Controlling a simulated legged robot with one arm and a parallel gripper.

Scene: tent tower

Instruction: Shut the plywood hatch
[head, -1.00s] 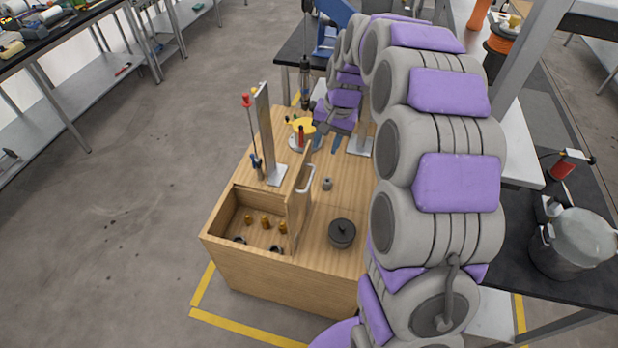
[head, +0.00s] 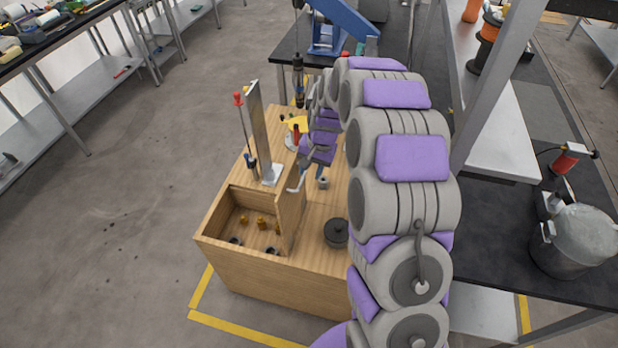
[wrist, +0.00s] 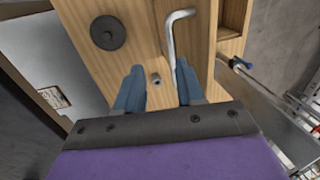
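The plywood hatch (head: 291,215) stands upright, open, along the right side of an open compartment in the wooden box (head: 260,280). Its pale bent handle (head: 296,183) is on the side facing my arm. In the wrist view the handle (wrist: 170,42) reaches down toward the gap between my fingers, close to the right finger. My gripper (head: 311,170) is at the handle; in the wrist view my gripper (wrist: 160,68) is open with its blue fingers apart. I cannot tell whether a finger touches the handle.
Small amber pieces (head: 260,222) and dark rings lie in the compartment. A black round knob (head: 336,232) and a small grey peg (head: 323,182) are on the box top. A metal post (head: 262,140) and red-tipped rod (head: 243,125) stand behind the compartment. Floor at left is clear.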

